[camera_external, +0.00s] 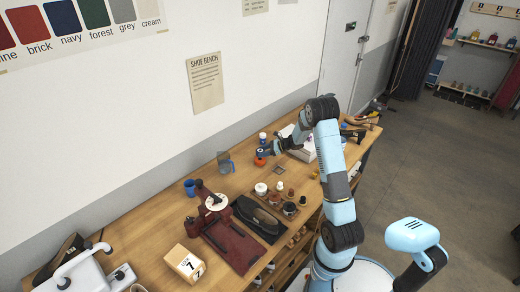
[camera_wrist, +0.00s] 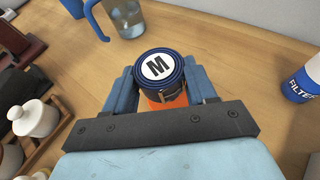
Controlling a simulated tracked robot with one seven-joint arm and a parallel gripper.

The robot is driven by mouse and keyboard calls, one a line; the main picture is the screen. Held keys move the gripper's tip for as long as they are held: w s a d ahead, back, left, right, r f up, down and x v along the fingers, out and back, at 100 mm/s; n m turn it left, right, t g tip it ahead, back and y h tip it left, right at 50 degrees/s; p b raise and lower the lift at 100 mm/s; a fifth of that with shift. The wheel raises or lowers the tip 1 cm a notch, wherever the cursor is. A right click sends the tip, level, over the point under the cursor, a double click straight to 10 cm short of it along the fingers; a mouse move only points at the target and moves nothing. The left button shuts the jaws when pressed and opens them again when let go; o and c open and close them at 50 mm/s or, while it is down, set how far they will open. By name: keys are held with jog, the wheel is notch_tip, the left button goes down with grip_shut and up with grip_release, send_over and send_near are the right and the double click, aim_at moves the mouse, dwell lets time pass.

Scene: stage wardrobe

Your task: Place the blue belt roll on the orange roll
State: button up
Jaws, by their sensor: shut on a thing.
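The blue belt roll (camera_wrist: 160,70), with a white disc marked M on its top, sits between the two fingers of my gripper (camera_wrist: 162,88), which is shut on it. The orange roll (camera_wrist: 166,101) shows just below the blue roll in the wrist view, partly hidden by it and by the gripper. In the external view my gripper (camera_external: 268,151) is over the bench, with the orange roll (camera_external: 260,161) directly under it. The blue roll looks upright and over the orange one; I cannot tell whether they touch.
A clear jug with a blue handle (camera_wrist: 126,18) stands behind the rolls. A bottle labelled FILTER (camera_wrist: 302,82) stands at the right. A wooden tray (camera_wrist: 66,122) with white lidded jars (camera_wrist: 34,118) is at the left. Bare wood surrounds the rolls.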

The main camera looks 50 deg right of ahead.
aim_at(263, 161)
jog(key=shift+w+d+f, duration=0.1)
jog(key=shift+w+f, duration=0.15)
jog(key=shift+f, duration=0.1)
jog(key=shift+w+f, duration=0.1)
jog(key=shift+f, duration=1.45)
jog(key=o, duration=1.1)
